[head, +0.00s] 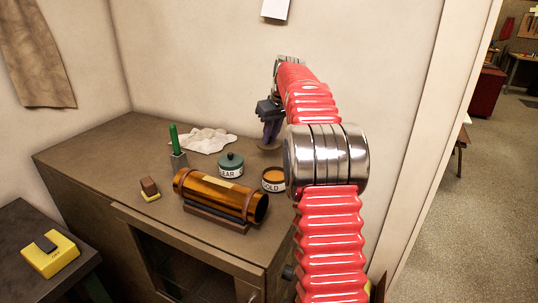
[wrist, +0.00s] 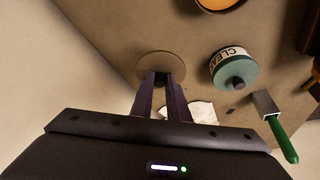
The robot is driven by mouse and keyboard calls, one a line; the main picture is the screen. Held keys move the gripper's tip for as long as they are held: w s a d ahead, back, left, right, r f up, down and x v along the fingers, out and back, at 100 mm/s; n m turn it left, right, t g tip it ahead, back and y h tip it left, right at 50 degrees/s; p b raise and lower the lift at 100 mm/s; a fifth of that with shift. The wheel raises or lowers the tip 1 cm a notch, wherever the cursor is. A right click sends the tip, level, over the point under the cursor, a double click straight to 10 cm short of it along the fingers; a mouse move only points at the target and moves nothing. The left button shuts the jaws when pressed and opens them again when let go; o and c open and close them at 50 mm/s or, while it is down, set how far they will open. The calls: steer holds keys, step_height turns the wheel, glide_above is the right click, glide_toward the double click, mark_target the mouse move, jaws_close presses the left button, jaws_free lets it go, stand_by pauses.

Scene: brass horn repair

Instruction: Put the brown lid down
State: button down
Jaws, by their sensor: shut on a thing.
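The brown lid (wrist: 150,62) is a flat round disc with a dark knob, held at the tips of my gripper (wrist: 162,80) in the wrist view. In the head view the lid (head: 266,149) shows as a thin brown disc below my gripper (head: 270,138), near the back right of the cabinet top. My gripper is shut on its knob. I cannot tell whether the lid touches the cabinet top (head: 95,155). An open jar marked GOLD (head: 273,187), with orange contents, stands in front of the lid. It is partly in the wrist view (wrist: 218,4).
A jar marked CLEAR with a teal lid (head: 230,163) stands left of the GOLD jar. An amber cylinder (head: 213,190) lies on a cradle in front. A white cloth (head: 205,140), a holder with a green-handled tool (head: 174,138), and a brown-and-yellow block (head: 149,188) are further left.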

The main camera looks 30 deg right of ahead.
mark_target(272, 146)
steer(key=shift+f, duration=1.4)
steer(key=shift+f, duration=1.85)
steer(key=shift+f, duration=0.1)
steer(key=c, duration=1.7)
jaws_free()
steer(key=v, duration=1.2)
